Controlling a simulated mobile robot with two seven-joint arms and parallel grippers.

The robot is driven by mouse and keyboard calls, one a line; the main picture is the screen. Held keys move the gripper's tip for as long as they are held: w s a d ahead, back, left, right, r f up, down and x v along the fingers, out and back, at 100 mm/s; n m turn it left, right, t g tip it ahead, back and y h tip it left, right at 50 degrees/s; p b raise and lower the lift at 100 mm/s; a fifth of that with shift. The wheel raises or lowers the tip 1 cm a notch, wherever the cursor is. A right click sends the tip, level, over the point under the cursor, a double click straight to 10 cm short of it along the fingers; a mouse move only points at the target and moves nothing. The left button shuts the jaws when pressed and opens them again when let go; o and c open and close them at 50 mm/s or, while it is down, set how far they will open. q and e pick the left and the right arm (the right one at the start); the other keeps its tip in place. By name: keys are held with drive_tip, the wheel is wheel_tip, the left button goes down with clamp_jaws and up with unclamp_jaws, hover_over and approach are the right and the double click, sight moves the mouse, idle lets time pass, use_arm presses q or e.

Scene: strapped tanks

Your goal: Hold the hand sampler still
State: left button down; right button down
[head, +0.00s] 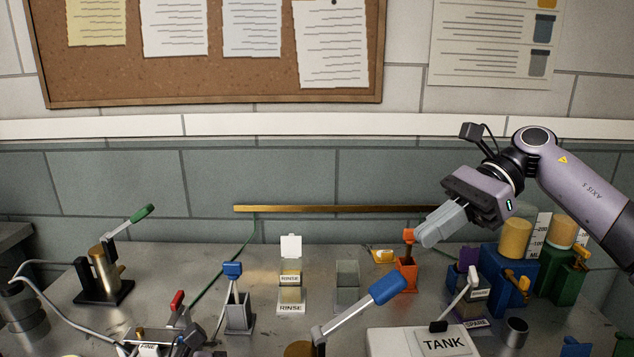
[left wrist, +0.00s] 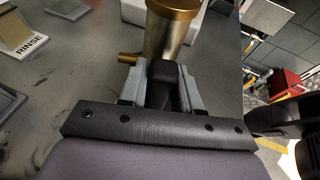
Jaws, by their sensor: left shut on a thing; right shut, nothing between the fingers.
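The hand sampler shows in the left wrist view as an upright metal cylinder (left wrist: 168,38) with a brass collar and a small brass side spout. My left gripper (left wrist: 160,78) is shut on its dark handle. In the head view a brass-coloured top (head: 299,349) with a lever and blue grip (head: 388,289) stands at the bottom edge, apparently the same sampler; its lower part is cut off. My left gripper's fingers are not seen there. My right gripper (head: 436,226) is shut and empty, above the bench near an orange holder (head: 406,274).
A white block marked TANK (head: 385,342) stands right of the sampler. A RINSE holder (head: 291,295) and a clear container (head: 347,280) stand behind it. Blue (head: 497,295) and green (head: 556,283) stands hold cylinders at right. A green-handled pump (head: 103,272) stands at left.

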use_arm(q)
drive_tip(key=c, duration=0.7)
unclamp_jaws()
drive_tip(key=shift+a, duration=0.1)
drive_tip(key=v, duration=1.1)
drive_tip(key=r+p, duration=0.1)
drive_tip(key=r, duration=0.1)
drive_tip(key=r+p, duration=0.2)
drive_tip(key=r, duration=0.1)
drive_tip(key=r+p, duration=0.1)
drive_tip(key=r, duration=0.2)
drive_tip(key=shift+s+a+r, duration=0.15)
drive_tip(key=shift+a, duration=0.2)
